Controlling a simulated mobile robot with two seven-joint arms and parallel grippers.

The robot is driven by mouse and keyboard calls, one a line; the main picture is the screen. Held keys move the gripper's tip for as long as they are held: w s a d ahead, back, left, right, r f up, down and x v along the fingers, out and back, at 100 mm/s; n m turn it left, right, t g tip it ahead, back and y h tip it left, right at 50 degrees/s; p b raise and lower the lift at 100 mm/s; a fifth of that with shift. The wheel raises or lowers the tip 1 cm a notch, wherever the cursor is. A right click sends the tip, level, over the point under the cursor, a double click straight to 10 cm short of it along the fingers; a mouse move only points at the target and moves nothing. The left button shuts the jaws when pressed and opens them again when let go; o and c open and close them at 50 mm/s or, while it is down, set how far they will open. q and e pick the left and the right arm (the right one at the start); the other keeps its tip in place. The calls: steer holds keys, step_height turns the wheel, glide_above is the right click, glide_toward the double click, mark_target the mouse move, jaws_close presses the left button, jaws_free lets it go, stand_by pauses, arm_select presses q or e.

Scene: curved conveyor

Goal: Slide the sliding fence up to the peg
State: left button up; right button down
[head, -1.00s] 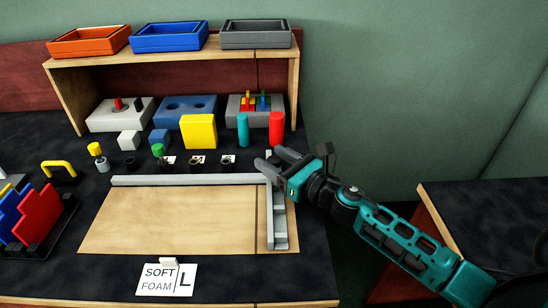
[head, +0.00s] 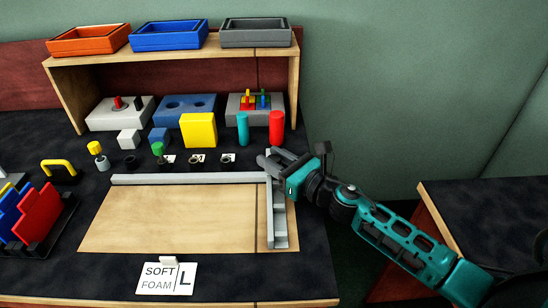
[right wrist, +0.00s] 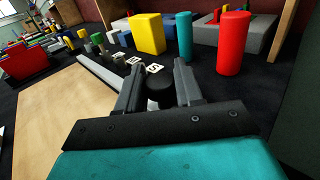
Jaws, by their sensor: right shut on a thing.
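The sliding fence (head: 279,218) is a grey stepped bar at the right end of the wooden board (head: 180,220), square to the long grey rail (head: 185,179) at the back. My right gripper (head: 268,160) is at the fence's far end, by the rail's right end. In the right wrist view its fingers (right wrist: 158,82) are shut on a black round knob (right wrist: 160,98). What the knob is fixed to is hidden by the gripper. I cannot make out the peg for certain. My left gripper is out of view.
A teal cylinder (head: 243,129) and a red cylinder (head: 276,128) stand behind my right gripper. Small dark holders (head: 195,162) line the back of the rail. A label card (head: 167,279) lies in front. The board's middle is clear.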

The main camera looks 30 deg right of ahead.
steer(key=shift+w+r, duration=0.1)
steer(key=shift+r, duration=0.3)
steer(key=shift+w+a+r, duration=0.15)
steer(key=shift+w+a, duration=0.1)
steer(key=shift+a, duration=0.25)
steer(key=w+a, duration=0.1)
steer(key=a, duration=0.2)
steer(key=w+a+p, duration=0.1)
steer(key=w+a, duration=0.1)
steer(key=a, duration=0.1)
steer(key=w+a, duration=0.1)
steer(key=a, duration=0.3)
steer(key=shift+w, duration=0.4)
steer(key=w+a, duration=0.1)
steer(key=a, duration=0.2)
steer(key=w+a, duration=0.2)
steer(key=a, duration=0.2)
steer(key=w+a, duration=0.2)
steer(key=a, duration=0.1)
steer(key=shift+a+b, duration=0.35)
steer(key=shift+b, duration=0.05)
steer(key=shift+w+a, duration=0.35)
steer(key=shift+a, duration=0.35)
steer(key=c, duration=1.1)
jaws_free()
steer(key=o, duration=0.3)
steer(key=shift+d+f, duration=0.1)
steer(key=shift+f, duration=0.15)
